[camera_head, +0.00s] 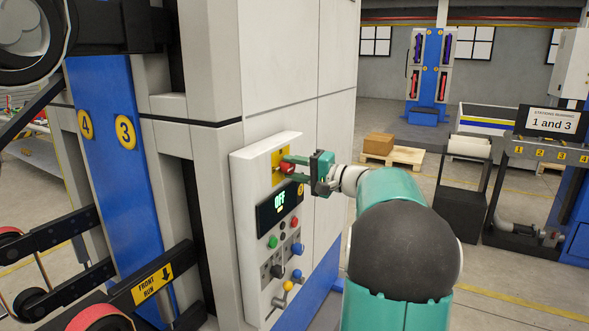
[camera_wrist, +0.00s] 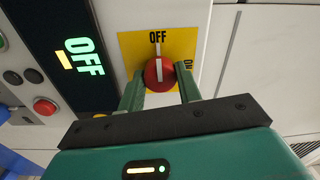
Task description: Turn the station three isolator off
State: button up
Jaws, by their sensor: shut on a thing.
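The isolator's red rotary knob (camera_wrist: 159,75) sits on a yellow plate (camera_wrist: 130,50) marked OFF at the top and ON at the right. Its white line points up at OFF. In the head view the knob (camera_head: 283,168) is partly hidden by my fingers. My gripper (camera_wrist: 160,93) is shut on the knob, one green finger on each side; it also shows in the head view (camera_head: 288,168). The display (camera_wrist: 80,60) beside the plate reads OFF in green; it also shows in the head view (camera_head: 279,206).
The pale control panel (camera_head: 246,190) has several buttons and small knobs below the display. A blue column (camera_head: 120,180) with yellow discs 4 and 3 stands left. A sign (camera_head: 552,122) at right reads "Stations running 1 and 3". A pallet with a box (camera_head: 379,143) stands behind.

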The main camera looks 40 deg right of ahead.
jog(key=o, duration=1)
jog(key=v, duration=1.3)
jog(key=shift+s, duration=0.4)
